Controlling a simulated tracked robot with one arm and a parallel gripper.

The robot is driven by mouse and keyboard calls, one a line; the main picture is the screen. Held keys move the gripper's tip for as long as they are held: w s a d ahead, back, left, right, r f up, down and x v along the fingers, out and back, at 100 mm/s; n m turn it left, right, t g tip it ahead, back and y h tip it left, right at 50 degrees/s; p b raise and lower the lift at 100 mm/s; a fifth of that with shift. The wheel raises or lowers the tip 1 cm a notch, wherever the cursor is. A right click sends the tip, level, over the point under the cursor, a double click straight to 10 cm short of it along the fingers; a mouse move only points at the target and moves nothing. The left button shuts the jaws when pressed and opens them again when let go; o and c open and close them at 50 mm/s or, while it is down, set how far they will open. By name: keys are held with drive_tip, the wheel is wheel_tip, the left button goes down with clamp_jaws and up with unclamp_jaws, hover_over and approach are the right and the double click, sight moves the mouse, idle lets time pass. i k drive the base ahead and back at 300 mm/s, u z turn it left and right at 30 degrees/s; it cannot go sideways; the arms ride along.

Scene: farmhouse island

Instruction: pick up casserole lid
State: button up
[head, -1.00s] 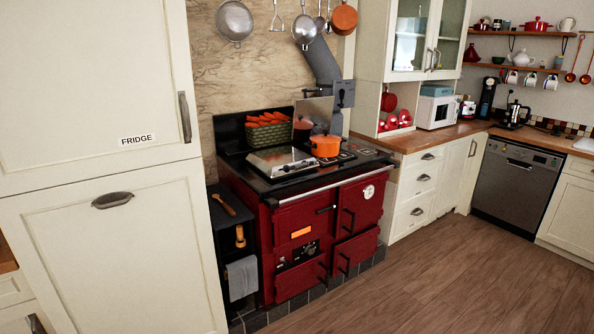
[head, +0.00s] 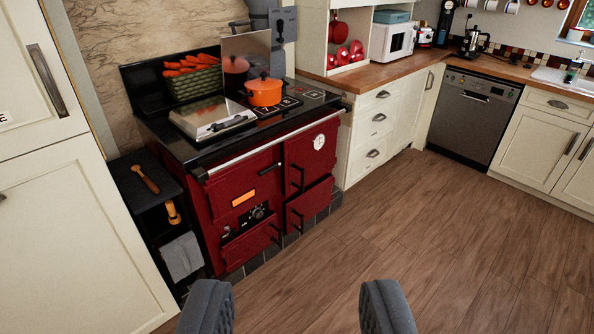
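An orange casserole (head: 264,92) with its lid (head: 263,77) on top stands on the black top of the red range cooker (head: 262,189). The lid has a small knob. My gripper (head: 297,307) shows at the bottom of the picture as two dark grey fingers set wide apart. It is open, with only wooden floor visible between the fingers. It is well apart from the casserole and the lid.
A green basket of carrots (head: 191,84) stands behind a silver hob cover (head: 211,117), left of the casserole. A raised shiny panel (head: 247,54) stands behind the pot. The wooden floor (head: 400,240) in front is clear. A wooden counter (head: 400,63) runs to the right.

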sight(265, 83)
drive_tip(key=z, duration=0.3)
drive_tip(key=i, duration=3.15)
drive_tip(key=u, duration=0.75)
drive_tip(key=i, duration=0.9)
drive_tip(key=u, duration=0.25)
